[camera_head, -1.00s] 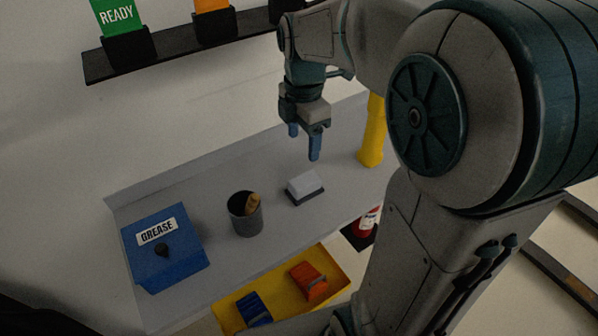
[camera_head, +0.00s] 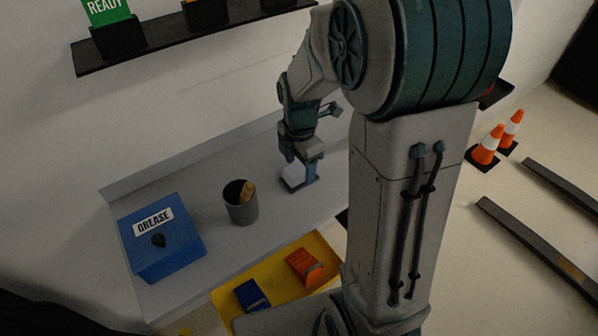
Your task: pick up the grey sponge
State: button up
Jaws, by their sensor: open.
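The grey sponge (camera_head: 291,179), a small block with a pale top, lies on the grey cart top (camera_head: 195,260), to the right of a dark cup. My gripper (camera_head: 302,178) is down at the sponge, pointing downward. Its blue fingers are open. One finger stands in front of the sponge's right part and hides it. I cannot tell from this angle whether the fingers touch the sponge or how the far finger sits.
A dark grey cup (camera_head: 241,207) with a brown item in it stands left of the sponge. A blue GREASE box (camera_head: 163,243) is farther left. A yellow tray (camera_head: 322,249) holds orange and blue items. A dark shelf (camera_head: 160,49) is on the wall above.

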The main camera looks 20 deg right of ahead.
jog(key=shift+f, duration=0.65)
jog(key=c, duration=1.2)
jog(key=shift+r, duration=0.1)
jog(key=shift+r, duration=0.4)
jog(key=r, duration=0.2)
jog(key=d+r, duration=0.1)
jog(key=shift+s+r+b, duration=0.1)
jog(key=shift+r+b, duration=0.2)
jog(key=shift+r, duration=0.05)
jog(key=s+d+r+b, duration=0.1)
jog(key=s+d+r, duration=0.1)
jog(key=d+r, duration=0.4)
jog(key=d, duration=0.4)
jog(key=shift+s+d+r, duration=0.2)
jog(key=shift+s, duration=0.1)
